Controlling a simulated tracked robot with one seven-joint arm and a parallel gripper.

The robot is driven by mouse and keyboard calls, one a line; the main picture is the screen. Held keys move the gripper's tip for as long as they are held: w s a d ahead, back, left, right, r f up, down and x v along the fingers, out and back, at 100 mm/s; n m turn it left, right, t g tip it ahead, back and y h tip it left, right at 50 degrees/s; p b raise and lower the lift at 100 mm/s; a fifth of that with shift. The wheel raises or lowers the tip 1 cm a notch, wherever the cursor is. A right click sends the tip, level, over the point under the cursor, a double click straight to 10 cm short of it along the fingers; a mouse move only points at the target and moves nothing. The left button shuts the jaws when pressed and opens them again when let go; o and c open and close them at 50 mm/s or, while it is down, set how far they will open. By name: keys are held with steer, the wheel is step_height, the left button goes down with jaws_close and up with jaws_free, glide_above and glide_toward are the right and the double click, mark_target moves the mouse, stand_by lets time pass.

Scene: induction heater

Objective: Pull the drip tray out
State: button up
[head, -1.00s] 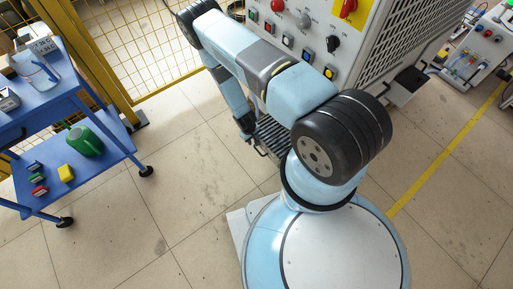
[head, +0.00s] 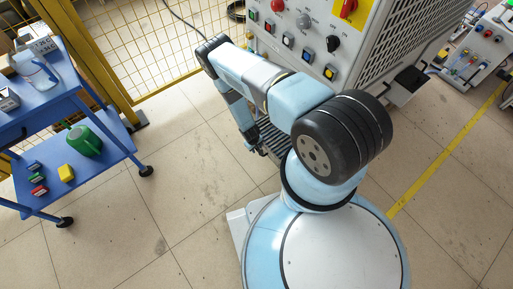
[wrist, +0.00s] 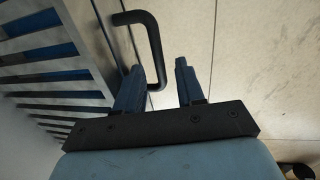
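The drip tray (head: 274,137) is a dark slatted tray low at the front of the heater cabinet, partly hidden behind my arm in the head view. In the wrist view its pale slats (wrist: 45,70) fill the left side. Its black U-shaped handle (wrist: 155,42) sticks out from the tray's front edge. My gripper (wrist: 159,64) is open, with one finger on each side of the handle's outer bar. A gap shows between the bar and the right finger; contact with the left finger cannot be told. In the head view my gripper (head: 253,146) is small and dark beside the tray's front.
The heater cabinet (head: 310,50) with buttons and knobs stands behind the tray. A blue cart (head: 95,155) with a green watering can (head: 84,141) and small blocks stands left. A yellow mesh fence (head: 125,45) is behind. Tiled floor between cart and tray is clear.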

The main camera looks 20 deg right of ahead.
jaws_close()
stand_by(0.4)
stand_by(0.4)
